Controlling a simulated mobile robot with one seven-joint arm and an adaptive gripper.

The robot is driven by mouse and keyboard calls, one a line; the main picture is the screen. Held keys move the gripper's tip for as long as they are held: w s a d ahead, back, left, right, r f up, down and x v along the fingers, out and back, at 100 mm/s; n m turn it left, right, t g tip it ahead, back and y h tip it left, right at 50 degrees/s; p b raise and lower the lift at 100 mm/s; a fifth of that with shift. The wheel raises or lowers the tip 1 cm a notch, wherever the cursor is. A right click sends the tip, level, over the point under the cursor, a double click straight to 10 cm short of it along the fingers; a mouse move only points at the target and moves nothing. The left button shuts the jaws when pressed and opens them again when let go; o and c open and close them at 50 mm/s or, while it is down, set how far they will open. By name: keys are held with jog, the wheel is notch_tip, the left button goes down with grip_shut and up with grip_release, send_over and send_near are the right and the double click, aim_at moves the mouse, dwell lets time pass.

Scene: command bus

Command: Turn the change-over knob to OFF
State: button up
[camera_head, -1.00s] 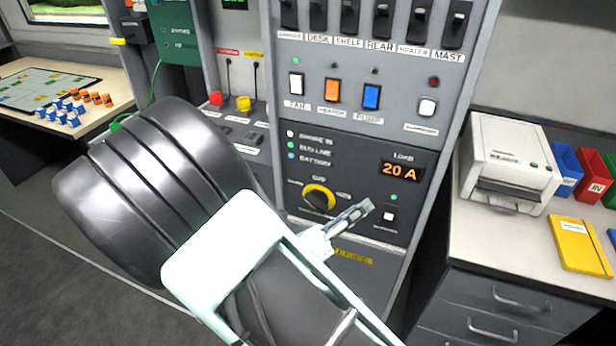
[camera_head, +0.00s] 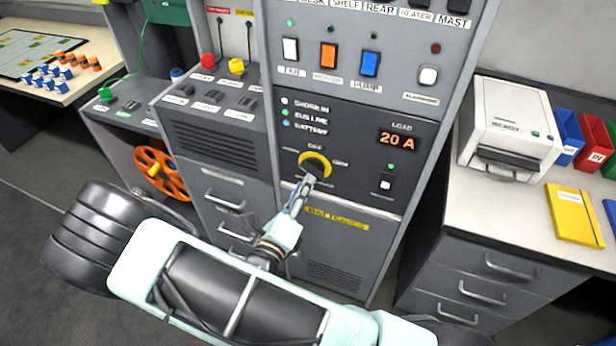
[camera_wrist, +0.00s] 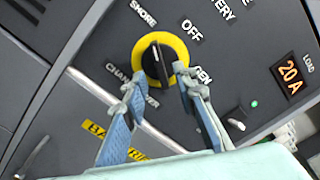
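The change-over knob (camera_head: 316,160) is a black grip on a yellow ring, low on the dark panel of the grey cabinet. In the wrist view the knob (camera_wrist: 157,62) shows SHORE at upper left, OFF at upper right and GEN at right. Its black bar runs nearly upright in that picture; which label it points to I cannot tell. My gripper (camera_head: 306,184) is in front of the knob's lower edge. In the wrist view my gripper (camera_wrist: 155,80) is open, fingertips spread at the lower left and right of the knob. The right tip overlaps the yellow ring; contact is unclear.
A lit display (camera_head: 399,139) reads 20 A right of the knob, above a white switch (camera_head: 386,182). Coloured rocker switches (camera_head: 328,56) sit above. A desk with a white printer (camera_head: 509,128) stands at right. An orange wheel (camera_head: 160,173) is at left.

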aim_at(312, 170)
jog(key=x, duration=0.3)
jog(key=shift+w+d, duration=0.1)
jog(key=shift+w, duration=0.25)
grip_shut()
